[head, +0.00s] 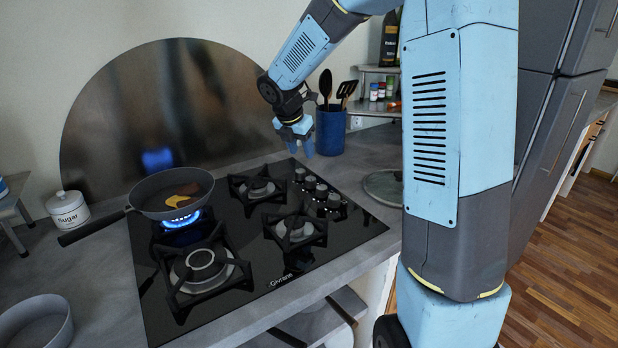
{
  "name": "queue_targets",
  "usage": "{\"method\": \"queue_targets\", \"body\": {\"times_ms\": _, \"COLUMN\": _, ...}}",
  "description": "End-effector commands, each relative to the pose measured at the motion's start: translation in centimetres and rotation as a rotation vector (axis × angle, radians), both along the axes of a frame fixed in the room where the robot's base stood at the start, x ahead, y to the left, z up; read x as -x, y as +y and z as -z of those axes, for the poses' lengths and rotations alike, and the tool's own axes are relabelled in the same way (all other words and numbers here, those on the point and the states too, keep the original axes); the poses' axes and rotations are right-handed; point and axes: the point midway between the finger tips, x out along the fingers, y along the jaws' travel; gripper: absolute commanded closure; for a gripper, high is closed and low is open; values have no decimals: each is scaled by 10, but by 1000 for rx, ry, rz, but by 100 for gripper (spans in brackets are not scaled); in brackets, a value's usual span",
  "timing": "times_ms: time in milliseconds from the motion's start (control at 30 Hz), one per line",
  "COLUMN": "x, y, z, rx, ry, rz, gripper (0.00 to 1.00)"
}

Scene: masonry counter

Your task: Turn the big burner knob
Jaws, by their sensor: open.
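The black glass cooktop (222,283) is set in the grey counter. Several knobs (321,190) stand in a row near its right edge; I cannot tell which one serves the big burner. The large front-left burner (201,265) shows no flame. The back-left burner burns with a blue flame (182,220) under a dark frying pan (160,190) holding yellow and orange food. My gripper (300,148) is open, pointing down with blue fingers, just beyond and above the farthest knob. It appears to touch no knob, though the gap is hard to judge.
A blue utensil pot (331,133) stands close to the right of my gripper. A glass lid (384,186) lies right of the cooktop, partly behind my arm. A sugar jar (67,209) and a grey bowl (38,324) are at left. A curved metal backsplash (110,130) stands behind.

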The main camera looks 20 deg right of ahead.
Motion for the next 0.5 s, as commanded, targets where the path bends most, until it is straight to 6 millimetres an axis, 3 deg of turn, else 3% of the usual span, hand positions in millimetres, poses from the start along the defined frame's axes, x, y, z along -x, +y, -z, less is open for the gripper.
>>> {"method": "queue_targets", "body": {"times_ms": 500, "x": -22, "y": -24, "z": 81, "rx": -2, "ry": 2, "rz": 2, "gripper": 53}}
